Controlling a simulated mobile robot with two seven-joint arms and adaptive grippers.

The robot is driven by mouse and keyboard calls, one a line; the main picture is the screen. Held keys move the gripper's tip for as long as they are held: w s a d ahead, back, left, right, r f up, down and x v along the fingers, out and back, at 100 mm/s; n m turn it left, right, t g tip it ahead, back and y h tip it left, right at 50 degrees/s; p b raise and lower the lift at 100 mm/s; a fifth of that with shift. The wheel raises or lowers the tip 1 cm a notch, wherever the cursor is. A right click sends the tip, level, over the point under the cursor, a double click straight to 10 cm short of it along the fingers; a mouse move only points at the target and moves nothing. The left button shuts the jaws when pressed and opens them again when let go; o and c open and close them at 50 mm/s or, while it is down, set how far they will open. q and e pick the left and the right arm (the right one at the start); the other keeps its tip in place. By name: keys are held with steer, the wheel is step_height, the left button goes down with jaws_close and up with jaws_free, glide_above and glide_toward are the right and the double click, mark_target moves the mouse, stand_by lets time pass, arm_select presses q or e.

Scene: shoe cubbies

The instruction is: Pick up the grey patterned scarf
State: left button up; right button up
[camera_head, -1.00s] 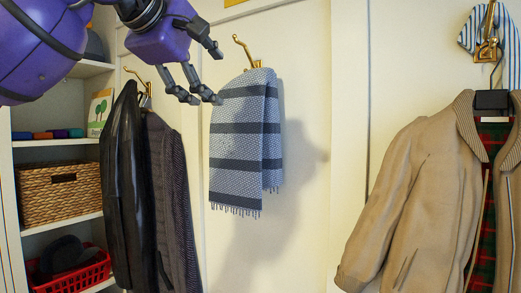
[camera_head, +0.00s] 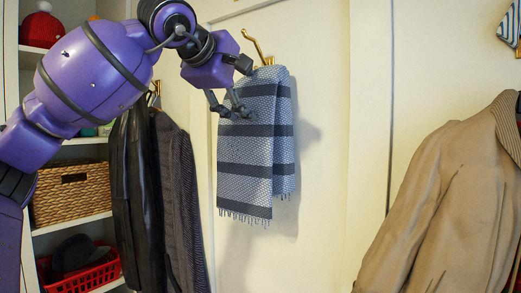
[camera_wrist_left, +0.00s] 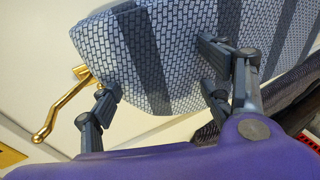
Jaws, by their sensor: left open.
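The grey patterned scarf (camera_head: 246,152) hangs folded from a brass hook (camera_head: 257,48) on the cream wall panel. It has dark stripes and a fringed lower edge. My left gripper (camera_head: 241,88) is at the scarf's upper left part, just below the hook. In the left wrist view the scarf (camera_wrist_left: 180,50) fills the space in front of the open fingers (camera_wrist_left: 158,78), with one finger near its left edge and the others over its cloth. I cannot tell whether they touch it. My right gripper is not in view.
A black leather jacket (camera_head: 130,195) and a dark coat hang to the left of the scarf. Shelves with a wicker basket (camera_head: 70,192) and a red basket (camera_head: 82,275) are at far left. A beige jacket (camera_head: 440,195) hangs at right. The wall between is bare.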

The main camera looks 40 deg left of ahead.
arm_select(q)
steer(key=shift+s+d+r, duration=0.1)
steer(key=shift+s, duration=0.05)
steer(key=shift+c, duration=0.5)
steer(key=c, duration=1.7)
steer(key=shift+r, duration=0.15)
